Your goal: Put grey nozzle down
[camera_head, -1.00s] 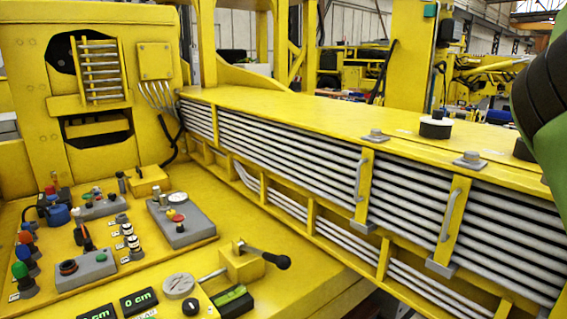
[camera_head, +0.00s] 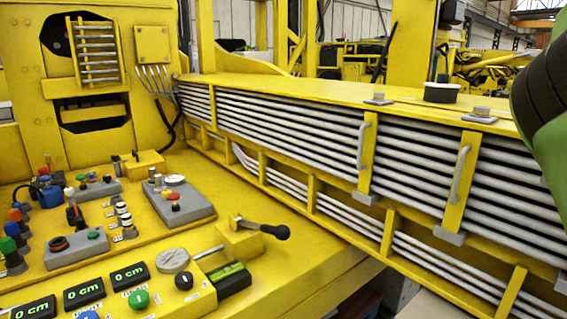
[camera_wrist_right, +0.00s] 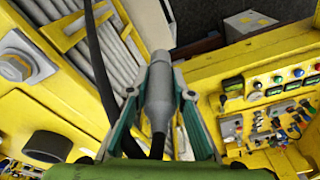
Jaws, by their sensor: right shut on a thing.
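The grey nozzle (camera_wrist_right: 160,92) is in the right wrist view, a grey cylinder with a narrower end. My right gripper (camera_wrist_right: 162,88) is shut on it, with one teal-and-grey finger on each side. A black hose runs from the nozzle's near end, and another black hose passes at its left. The nozzle is held above the gap between the yellow boom and the control panel. In the head view only part of my right arm shows at the right edge; the nozzle is out of that picture. My left gripper is in neither view.
The yellow boom (camera_head: 330,95) with grey pipes along its side runs across the head view. Left of it is the yellow control desk (camera_head: 300,262) with buttons, a black-handled lever (camera_head: 275,231) and green displays. A brown-edged dark area and a box (camera_wrist_right: 248,22) lie beyond the nozzle.

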